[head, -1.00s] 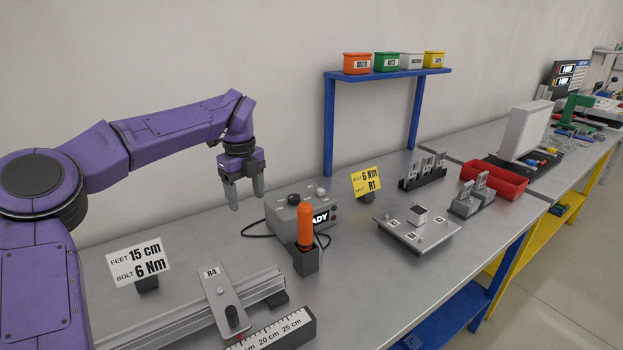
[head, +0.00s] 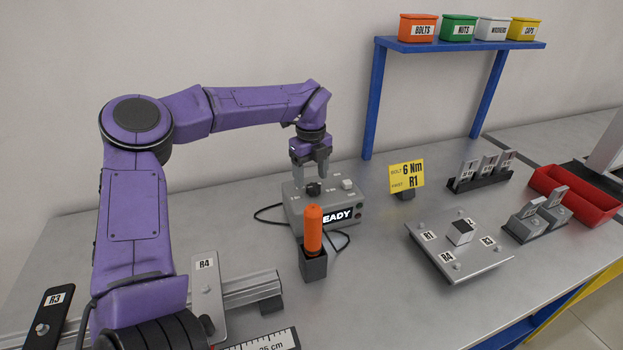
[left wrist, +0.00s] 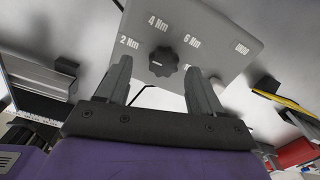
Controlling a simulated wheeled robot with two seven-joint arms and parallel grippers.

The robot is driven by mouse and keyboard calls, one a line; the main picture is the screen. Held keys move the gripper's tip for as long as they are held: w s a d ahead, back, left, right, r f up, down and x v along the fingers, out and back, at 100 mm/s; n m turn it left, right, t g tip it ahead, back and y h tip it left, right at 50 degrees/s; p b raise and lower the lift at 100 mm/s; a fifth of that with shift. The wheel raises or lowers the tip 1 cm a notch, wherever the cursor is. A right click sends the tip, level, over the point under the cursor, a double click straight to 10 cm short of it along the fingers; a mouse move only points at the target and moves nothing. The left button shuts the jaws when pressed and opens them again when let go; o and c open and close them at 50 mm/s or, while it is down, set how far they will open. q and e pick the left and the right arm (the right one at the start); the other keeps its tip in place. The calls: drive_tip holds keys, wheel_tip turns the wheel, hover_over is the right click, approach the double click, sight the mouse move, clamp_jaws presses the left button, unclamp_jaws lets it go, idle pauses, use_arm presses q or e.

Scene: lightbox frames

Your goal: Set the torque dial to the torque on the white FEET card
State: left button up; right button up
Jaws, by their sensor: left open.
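The black torque dial (head: 313,189) sits on top of the grey control box (head: 293,212). In the left wrist view the dial (left wrist: 163,61) is a knobbed knob with 2 Nm, 4 Nm and 6 Nm printed around it; another label is partly hidden. I cannot tell its pointer's direction. My left gripper (head: 311,176) is open above the dial, pointing down. In the left wrist view the left gripper's fingertips (left wrist: 157,69) lie on either side of the dial; contact cannot be told. The white FEET card is not visible now. My right gripper is not in view.
A display on the box front reads partly "EADY". An orange-handled tool (head: 313,229) stands in a dark holder before the box. A yellow card (head: 406,176) reads 6 Nm, R1. A plate (head: 447,263) with labelled posts lies right. A cable (head: 268,212) runs beside the box.

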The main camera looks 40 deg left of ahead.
sight(313, 185)
use_arm(q)
drive_tip(key=f, duration=0.1)
drive_tip(key=w+f, duration=0.1)
drive_tip(key=f, duration=0.1)
drive_tip(key=shift+w, duration=0.1)
drive_tip(key=shift+f, duration=0.25)
drive_tip(key=shift+s+r, duration=0.15)
drive_tip(key=shift+s, duration=0.25)
drive_tip(key=shift+w, duration=0.1)
drive_tip(key=c, duration=1.1)
drive_tip(key=shift+o, duration=0.2)
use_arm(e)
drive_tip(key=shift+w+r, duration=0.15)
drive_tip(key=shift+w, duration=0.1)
